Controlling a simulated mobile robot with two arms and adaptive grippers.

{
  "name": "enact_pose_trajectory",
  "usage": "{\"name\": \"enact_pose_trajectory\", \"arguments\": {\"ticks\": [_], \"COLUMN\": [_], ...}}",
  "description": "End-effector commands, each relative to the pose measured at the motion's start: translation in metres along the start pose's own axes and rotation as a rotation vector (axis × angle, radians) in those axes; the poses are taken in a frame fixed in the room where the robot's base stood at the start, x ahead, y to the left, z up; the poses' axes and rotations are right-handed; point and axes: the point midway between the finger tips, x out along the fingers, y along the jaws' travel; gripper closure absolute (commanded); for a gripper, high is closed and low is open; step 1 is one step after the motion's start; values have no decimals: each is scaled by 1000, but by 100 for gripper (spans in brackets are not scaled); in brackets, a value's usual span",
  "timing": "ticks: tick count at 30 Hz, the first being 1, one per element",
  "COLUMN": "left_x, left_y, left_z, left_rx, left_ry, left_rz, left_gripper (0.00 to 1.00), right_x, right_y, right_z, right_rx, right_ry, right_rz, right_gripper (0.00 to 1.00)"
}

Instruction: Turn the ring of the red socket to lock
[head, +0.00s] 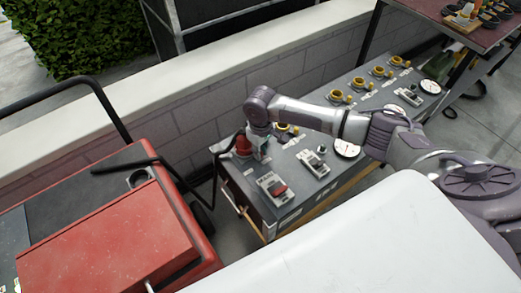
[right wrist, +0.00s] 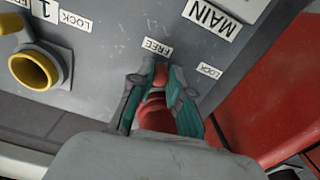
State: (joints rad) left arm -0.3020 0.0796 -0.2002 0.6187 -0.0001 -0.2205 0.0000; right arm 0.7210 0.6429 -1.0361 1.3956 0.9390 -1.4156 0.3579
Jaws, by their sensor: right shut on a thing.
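The red socket (head: 243,146) sits at the left end of the grey panel (head: 232,172). In the right wrist view its red body (right wrist: 153,117) lies between my fingers, partly hidden by them. My right gripper (head: 260,148) reaches it from the right. In the right wrist view the teal-padded fingers (right wrist: 160,82) are shut on the ring of the red socket, one on each side. A FREE label (right wrist: 157,46) is just beyond the fingertips, and a LOCK label (right wrist: 209,70) is to their right. The ring's exact angle is hidden. My left gripper is not in view.
A yellow socket (right wrist: 33,70) is left of the gripper in the wrist view. The panel also carries a red switch (head: 279,190), another switch (head: 313,162), a round gauge (head: 347,149) and several yellow sockets. A red machine (head: 110,245) stands at the left.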

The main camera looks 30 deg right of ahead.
Motion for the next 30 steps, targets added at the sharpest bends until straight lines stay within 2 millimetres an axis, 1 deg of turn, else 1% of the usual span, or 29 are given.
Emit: {"name": "enact_pose_trajectory", "arguments": {"ticks": [5,10,17,24,30], "left_x": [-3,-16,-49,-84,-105], "left_y": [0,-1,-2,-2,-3], "left_z": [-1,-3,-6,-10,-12], "left_rx": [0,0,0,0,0], "left_ry": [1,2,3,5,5], "left_rz": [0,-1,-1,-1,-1], "left_gripper": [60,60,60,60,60], "right_x": [-1,-4,-8,-7,-5], "right_y": [-1,-4,-14,-27,-38], "right_z": [0,1,4,4,1], "right_rx": [9,56,205,423,596], "right_ry": [-1,-1,-4,-5,-5], "right_rz": [-1,-2,-3,-4,-4], "right_gripper": [100,100,100,100,100]}}
